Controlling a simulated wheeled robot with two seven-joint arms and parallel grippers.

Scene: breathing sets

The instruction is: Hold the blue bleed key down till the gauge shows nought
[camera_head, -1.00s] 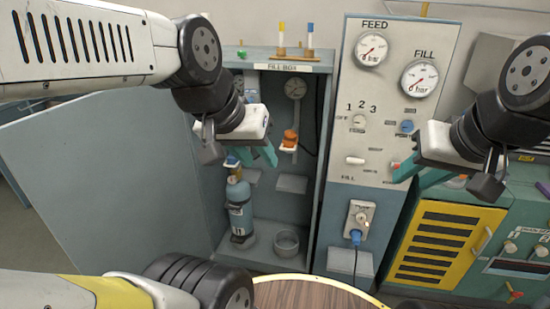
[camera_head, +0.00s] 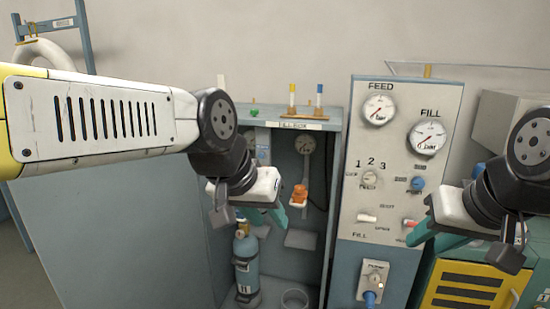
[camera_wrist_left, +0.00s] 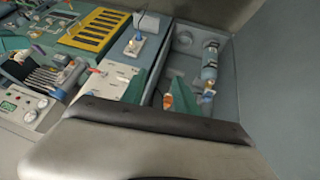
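The blue key (camera_head: 417,184) is a small blue knob on the pale upper part of the wall panel. The FILL gauge (camera_head: 427,137) is above it, the FEED gauge (camera_head: 379,109) further left; their needles are too small to read surely. My right gripper (camera_head: 428,234) is below and right of the blue key, apart from it, with its teal fingers spread and empty. My left gripper (camera_head: 268,216) is in front of the open fill box (camera_head: 334,210). Its teal fingers stand apart and empty in the left wrist view (camera_wrist_left: 158,88).
The fill box holds a blue-grey cylinder (camera_head: 246,262) and an orange item (camera_head: 299,195) on a bracket. The panel also carries a selector (camera_head: 369,178), a white lever (camera_head: 366,218) and a blue plug (camera_head: 370,299). A yellow slatted cabinet front (camera_head: 462,288) is at lower right.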

